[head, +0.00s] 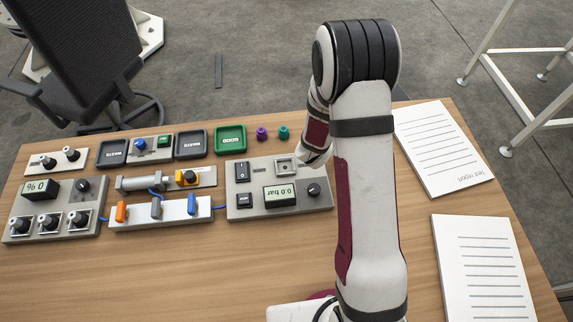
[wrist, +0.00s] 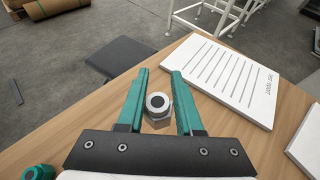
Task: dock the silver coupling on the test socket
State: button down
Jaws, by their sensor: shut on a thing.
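In the wrist view, my gripper (wrist: 160,78) has two teal fingers, closed on the silver coupling (wrist: 158,118). The coupling is a round metal piece with a dark central opening facing the camera. In the head view my arm hides the gripper and the coupling. The grey panel reading 0.0 bar (head: 240,207) stands just left of my arm in the head view. A pale square fitting (head: 286,166) on its top edge area may be the test socket; I cannot tell for certain.
A purple fitting (head: 262,134) and a teal fitting (head: 283,132) stand behind the panel. Left are a green tray (head: 230,140), dark trays (head: 191,144), a valve manifold (head: 132,218) and a gauge box (head: 70,190). Papers (head: 440,148) lie right. The front table is mostly clear.

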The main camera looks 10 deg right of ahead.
dwell(0.4)
jog(key=m+g+h, duration=0.2)
jog(key=m+g, duration=0.2)
jog(key=m, duration=0.1)
send_over(295, 164)
jog(key=shift+w+f, duration=0.15)
jog(key=shift+f, duration=0.75)
jog(key=shift+a+f, duration=0.1)
jog(key=shift+f, duration=2.75)
jog(key=shift+f, duration=0.5)
jog(key=c, duration=0.8)
grip_release()
jog(key=shift+f, duration=0.1)
jog(key=shift+c, duration=0.2)
